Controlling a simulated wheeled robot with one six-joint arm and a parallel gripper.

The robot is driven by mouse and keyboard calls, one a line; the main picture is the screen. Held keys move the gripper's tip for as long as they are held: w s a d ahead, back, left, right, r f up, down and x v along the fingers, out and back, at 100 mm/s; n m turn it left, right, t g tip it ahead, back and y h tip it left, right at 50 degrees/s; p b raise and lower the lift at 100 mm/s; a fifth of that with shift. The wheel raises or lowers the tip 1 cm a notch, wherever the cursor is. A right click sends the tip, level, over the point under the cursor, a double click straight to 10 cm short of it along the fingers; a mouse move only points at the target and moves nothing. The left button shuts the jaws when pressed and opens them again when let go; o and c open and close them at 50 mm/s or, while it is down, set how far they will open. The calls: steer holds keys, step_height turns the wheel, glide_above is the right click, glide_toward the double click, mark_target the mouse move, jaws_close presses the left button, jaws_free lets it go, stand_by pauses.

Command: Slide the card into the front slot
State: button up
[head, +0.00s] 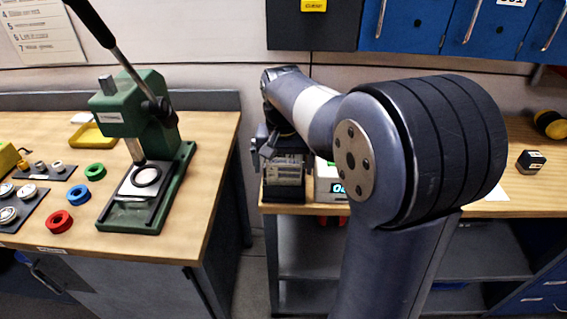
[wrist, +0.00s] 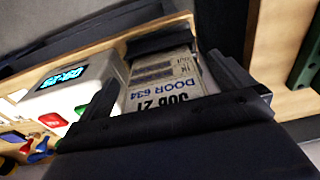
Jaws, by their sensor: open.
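A pale printed card (wrist: 160,82) with "JOB" and "DOOR 634" lettering shows in the wrist view, between the two spread fingers of my gripper (wrist: 162,72). My gripper is open, with a finger to each side of the card; I cannot tell whether either touches it. A dark holder (wrist: 158,40) lies at the card's far end. In the head view the card (head: 284,172) shows small in the dark holder (head: 284,194) at the bench's front edge, and my gripper (head: 272,150) is just at it. The slots are not clear in either view.
A white box with a lit display (head: 328,184) stands right beside the holder; the wrist view shows its red and green buttons. A green press (head: 150,140) and colored rings are on the left bench (head: 215,150). A gap separates the benches. My arm hides much of the right bench.

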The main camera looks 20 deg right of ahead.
step_height(320, 180, up, 11)
steer(key=s, duration=0.1)
steer(key=shift+a+f, duration=0.15)
stand_by(0.3)
stand_by(0.5)
steer(key=f, duration=0.7)
steer(key=w+f, duration=0.1)
steer(key=f, duration=0.2)
steer(key=shift+f, duration=0.35)
steer(key=shift+r+p, duration=0.45)
steer(key=shift+r, duration=0.15)
steer(key=shift+r+p, duration=0.35)
steer(key=shift+r, duration=0.25)
steer(key=shift+f, duration=0.1)
